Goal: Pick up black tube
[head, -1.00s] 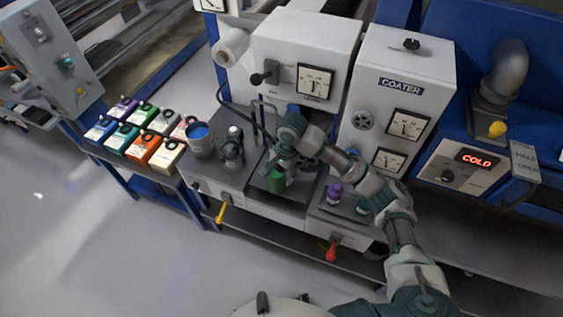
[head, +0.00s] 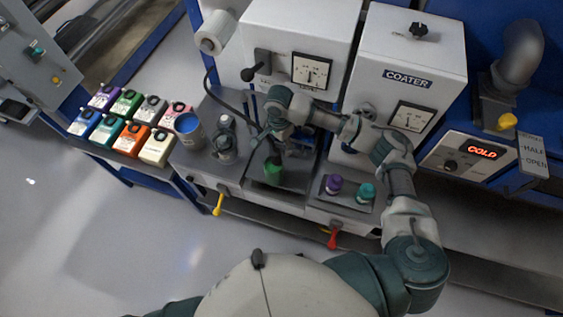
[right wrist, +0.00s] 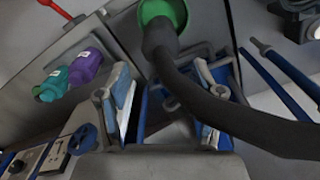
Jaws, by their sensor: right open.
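The black tube (head: 236,117) curves down from the left side of the white machine toward a green-topped container (head: 273,168). In the right wrist view the tube (right wrist: 190,92) leads from the green round piece (right wrist: 165,12) down and to the right edge. It crosses in front of one finger. My right gripper (head: 284,147) is above and beside the green container. In the right wrist view the gripper (right wrist: 165,98) is open, its fingers apart, with the tube close by; whether it lies between them is unclear. My left gripper is out of view.
A purple bottle (head: 333,185) and a teal bottle (head: 365,193) stand right of the green container. A blue-topped can (head: 188,130) and a grey bottle (head: 225,142) stand left. The coater housing (head: 407,55) rises behind. Several coloured boxes (head: 130,138) sit farther left.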

